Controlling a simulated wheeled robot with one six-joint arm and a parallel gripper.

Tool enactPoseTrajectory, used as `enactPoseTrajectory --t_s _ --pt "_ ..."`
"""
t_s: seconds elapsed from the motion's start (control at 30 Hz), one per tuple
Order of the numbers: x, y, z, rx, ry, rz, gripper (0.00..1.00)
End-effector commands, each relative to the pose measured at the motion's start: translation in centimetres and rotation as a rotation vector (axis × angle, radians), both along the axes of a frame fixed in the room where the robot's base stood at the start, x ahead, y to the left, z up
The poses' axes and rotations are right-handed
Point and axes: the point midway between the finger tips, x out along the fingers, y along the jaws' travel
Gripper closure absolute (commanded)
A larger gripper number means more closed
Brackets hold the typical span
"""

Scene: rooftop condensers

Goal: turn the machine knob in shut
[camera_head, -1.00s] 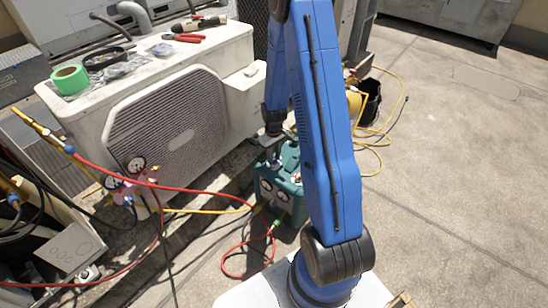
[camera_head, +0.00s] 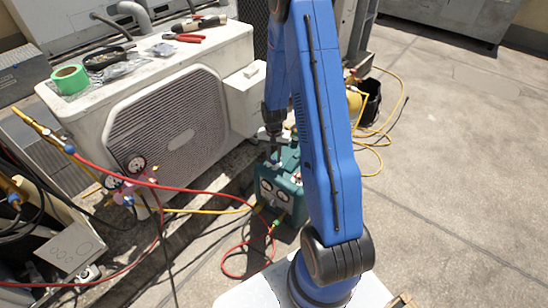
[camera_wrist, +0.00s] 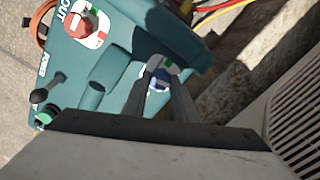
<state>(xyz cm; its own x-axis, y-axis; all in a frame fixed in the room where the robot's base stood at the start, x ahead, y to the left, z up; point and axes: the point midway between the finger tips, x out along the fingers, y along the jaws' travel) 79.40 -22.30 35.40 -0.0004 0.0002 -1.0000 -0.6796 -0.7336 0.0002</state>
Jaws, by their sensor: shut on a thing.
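The teal machine (camera_head: 283,195) stands on the ground beside the white condenser, with gauges on its front. In the wrist view its top panel (camera_wrist: 115,65) fills the upper left. A blue knob (camera_wrist: 160,80), on a white round label with a green mark, sits between my fingertips. It is the likely inlet knob; its own lettering is not readable. A red knob (camera_wrist: 83,24) sits on a similar label beside the word OUT. My gripper (camera_wrist: 161,88) is shut on the blue knob, a finger on each side. In the head view my gripper (camera_head: 273,150) is above the machine's top.
The white condenser (camera_head: 175,130) stands close on the left, with green tape (camera_head: 69,79) and tools on top. Red and yellow hoses run from the gauge manifold (camera_head: 125,180) to the machine. A black bucket (camera_head: 370,100) stands behind. The paving at right is clear.

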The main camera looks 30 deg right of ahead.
Motion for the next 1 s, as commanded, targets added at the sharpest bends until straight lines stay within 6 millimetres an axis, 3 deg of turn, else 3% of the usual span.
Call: enactPoseTrajectory --t_s 0.4,0.93,0.97,1.0 --pt "0.06 -0.02 0.03 0.000 -0.001 -0.183 0.97" --pt "0.07 -0.03 0.03 0.000 -0.001 -0.207 0.97" --pt "0.07 -0.03 0.03 0.000 -0.001 -0.207 0.72" --pt "0.07 -0.03 0.03 0.000 -0.001 -0.207 0.62"
